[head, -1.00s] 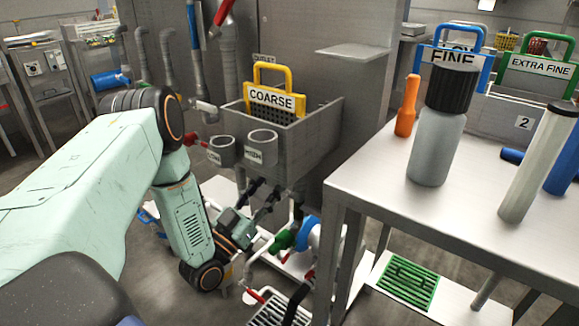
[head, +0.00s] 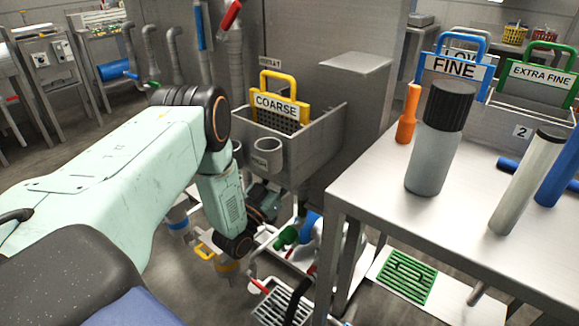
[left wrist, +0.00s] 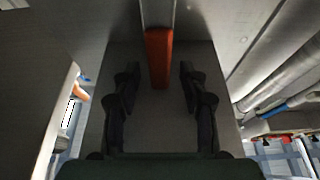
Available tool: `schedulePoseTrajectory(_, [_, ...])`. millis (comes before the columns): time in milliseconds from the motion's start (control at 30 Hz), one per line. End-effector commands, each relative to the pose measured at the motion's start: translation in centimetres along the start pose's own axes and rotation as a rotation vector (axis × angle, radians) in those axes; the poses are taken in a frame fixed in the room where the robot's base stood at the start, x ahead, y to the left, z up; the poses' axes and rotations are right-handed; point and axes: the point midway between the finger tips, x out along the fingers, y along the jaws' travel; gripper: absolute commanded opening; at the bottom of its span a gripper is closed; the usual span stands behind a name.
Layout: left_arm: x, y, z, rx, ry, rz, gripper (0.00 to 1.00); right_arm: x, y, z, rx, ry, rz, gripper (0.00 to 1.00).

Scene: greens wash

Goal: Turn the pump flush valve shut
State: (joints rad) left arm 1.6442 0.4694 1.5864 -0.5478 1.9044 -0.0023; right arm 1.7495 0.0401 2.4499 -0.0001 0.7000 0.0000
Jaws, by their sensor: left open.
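A red-orange handle (left wrist: 158,57) stands upright in the left wrist view, between and beyond the two dark fingers of my left gripper (left wrist: 159,85). The fingers are open, with a gap on both sides of the handle. I cannot tell for certain that it is the flush valve's handle. In the head view my left gripper (head: 263,200) is low under the grey sink, partly hidden by my arm. The pump (head: 287,236), with green and blue parts, sits on the floor just right of it. My right gripper is not in view.
A grey sink (head: 325,135) holds a yellow-handled COARSE screen (head: 277,103). A steel table (head: 380,190) on the right carries a bottle (head: 437,150) and an orange tool (head: 408,115). White pipes and a floor grate (head: 283,305) lie near the gripper.

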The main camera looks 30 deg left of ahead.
Motion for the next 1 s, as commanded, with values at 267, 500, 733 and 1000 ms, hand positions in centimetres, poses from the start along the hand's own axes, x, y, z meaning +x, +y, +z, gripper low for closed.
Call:
schedulePoseTrajectory(267, [0.05,0.02,-0.02,0.000,0.000,0.000,0.39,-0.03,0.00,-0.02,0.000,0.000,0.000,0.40])
schedulePoseTrajectory(500, [0.02,0.02,-0.02,0.000,-0.001,0.000,0.19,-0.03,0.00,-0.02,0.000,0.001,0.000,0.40])
schedulePoseTrajectory(733, [0.01,0.01,-0.02,0.000,-0.001,0.000,0.00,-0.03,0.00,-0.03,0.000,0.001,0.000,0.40])
schedulePoseTrajectory(1000, [0.00,0.00,-0.01,0.000,-0.001,0.000,0.00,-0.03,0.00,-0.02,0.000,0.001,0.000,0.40])
